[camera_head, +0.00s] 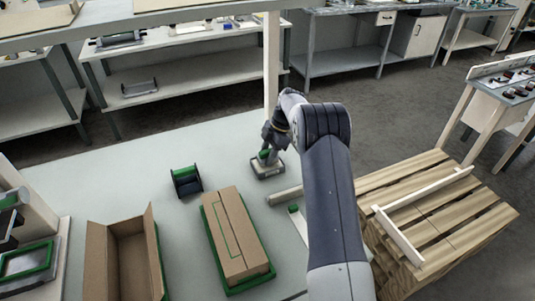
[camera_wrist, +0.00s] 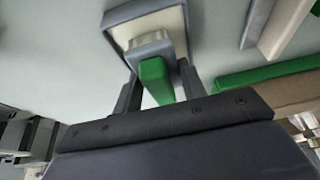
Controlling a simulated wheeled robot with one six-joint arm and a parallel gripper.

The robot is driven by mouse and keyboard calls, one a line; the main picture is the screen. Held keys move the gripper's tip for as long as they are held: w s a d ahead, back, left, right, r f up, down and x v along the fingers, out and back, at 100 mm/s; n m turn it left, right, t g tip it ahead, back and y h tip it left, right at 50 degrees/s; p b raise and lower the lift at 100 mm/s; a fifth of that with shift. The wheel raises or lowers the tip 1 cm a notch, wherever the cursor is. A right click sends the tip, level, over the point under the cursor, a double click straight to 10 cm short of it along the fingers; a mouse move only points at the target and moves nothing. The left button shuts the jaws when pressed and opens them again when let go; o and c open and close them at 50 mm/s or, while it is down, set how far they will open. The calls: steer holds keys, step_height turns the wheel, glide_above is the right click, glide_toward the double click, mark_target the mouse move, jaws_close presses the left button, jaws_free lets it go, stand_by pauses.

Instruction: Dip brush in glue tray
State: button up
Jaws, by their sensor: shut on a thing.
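My gripper (camera_wrist: 155,92) is shut on the green handle of a brush (camera_wrist: 156,78). In the wrist view the brush's grey ferrule and pale bristles point into a shallow grey-rimmed glue tray (camera_wrist: 117,18) with a cream inside. The bristle end lies over or in the tray; I cannot tell whether it touches the glue. In the head view my gripper (camera_head: 268,146) is pointed down just above the glue tray (camera_head: 267,174) on the bench, and the green handle shows only as a small patch between the fingers.
A closed cardboard box in a green frame (camera_head: 268,268) and an open carton (camera_head: 97,255) stand at the front. A black-green holder (camera_head: 186,180) is left of the tray, a grey bar (camera_head: 283,196) below it. A wooden pallet (camera_head: 455,208) is at right.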

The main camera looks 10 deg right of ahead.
steer(key=shift+f+b, duration=0.65)
steer(key=shift+b, duration=0.05)
stand_by(1.9)
steer(key=shift+r+p, duration=1.05)
steer(key=shift+r, duration=1.55)
